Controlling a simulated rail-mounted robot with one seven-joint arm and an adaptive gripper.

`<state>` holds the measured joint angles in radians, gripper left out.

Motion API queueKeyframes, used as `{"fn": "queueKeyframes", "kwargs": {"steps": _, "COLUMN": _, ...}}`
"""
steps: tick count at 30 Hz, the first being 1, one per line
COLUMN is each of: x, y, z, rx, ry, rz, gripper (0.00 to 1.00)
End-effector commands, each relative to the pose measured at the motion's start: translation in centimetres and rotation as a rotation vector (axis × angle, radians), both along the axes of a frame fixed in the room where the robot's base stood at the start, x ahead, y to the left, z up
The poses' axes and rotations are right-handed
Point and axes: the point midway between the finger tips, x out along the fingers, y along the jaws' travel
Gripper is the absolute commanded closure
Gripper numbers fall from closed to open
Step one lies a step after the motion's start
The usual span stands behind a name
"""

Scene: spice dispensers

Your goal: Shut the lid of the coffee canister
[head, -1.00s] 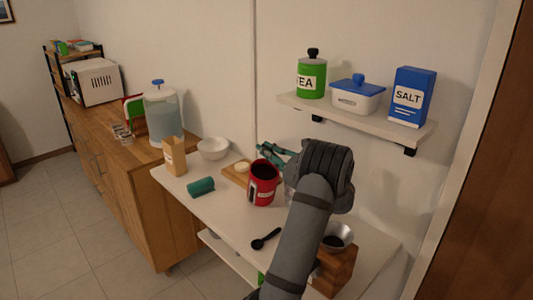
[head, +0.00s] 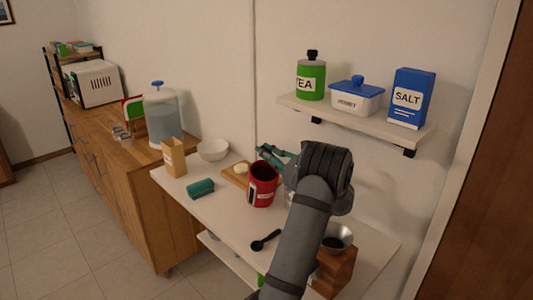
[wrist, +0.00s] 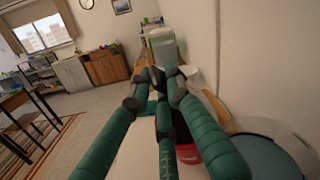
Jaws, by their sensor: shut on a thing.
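The red canister (head: 262,186) stands upright on the white table in the head view. Its top is open and its inside is dark; the label is too small to read. I cannot make out a lid on it. It also shows in the wrist view (wrist: 188,150), below and partly behind my fingers. My gripper (wrist: 157,76) has teal fingers that converge at dark tips, above and beyond the canister in the wrist view. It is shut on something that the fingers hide. In the head view the teal fingers (head: 271,153) show behind the canister, left of my wrist.
A wooden board (head: 233,178), white bowl (head: 213,150), teal cylinder (head: 201,188) and black scoop (head: 265,240) lie around the canister. A wooden block (head: 337,272) carries a metal bowl. The wall shelf (head: 350,120) holds tea, honey and salt containers.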

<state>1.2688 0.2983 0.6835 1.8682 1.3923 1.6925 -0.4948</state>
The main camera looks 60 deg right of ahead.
Motion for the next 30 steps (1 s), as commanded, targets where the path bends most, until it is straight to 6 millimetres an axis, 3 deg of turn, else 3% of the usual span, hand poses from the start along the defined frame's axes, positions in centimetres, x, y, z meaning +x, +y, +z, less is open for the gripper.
{"fn": "queueKeyframes", "kwargs": {"steps": 1, "x": 0.3, "y": 0.4, "z": -1.1, "rx": 0.021, "ry": 0.017, "rz": 0.012, "gripper": 1.00}}
{"fn": "queueKeyframes", "kwargs": {"steps": 5, "x": 0.3, "y": 0.4, "z": -1.1, "rx": 0.021, "ry": 0.017, "rz": 0.012, "gripper": 1.00}}
{"fn": "queueKeyframes", "kwargs": {"steps": 6, "x": 0.3, "y": 0.4, "z": -1.2, "rx": 0.021, "ry": 0.017, "rz": 0.012, "gripper": 0.81}}
{"fn": "queueKeyframes", "kwargs": {"steps": 14, "x": 0.1, "y": 0.3, "z": -0.7, "rx": 0.012, "ry": 0.013, "rz": 0.008, "gripper": 0.66}}
{"fn": "queueKeyframes", "kwargs": {"steps": 24, "x": -0.2, "y": 0.2, "z": -0.5, "rx": 0.006, "ry": 0.011, "rz": 0.005, "gripper": 0.66}}
{"fn": "queueKeyframes", "kwargs": {"steps": 30, "x": -2.8, "y": 1.1, "z": -0.5, "rx": 0.007, "ry": 0.010, "rz": 0.000, "gripper": 0.66}}
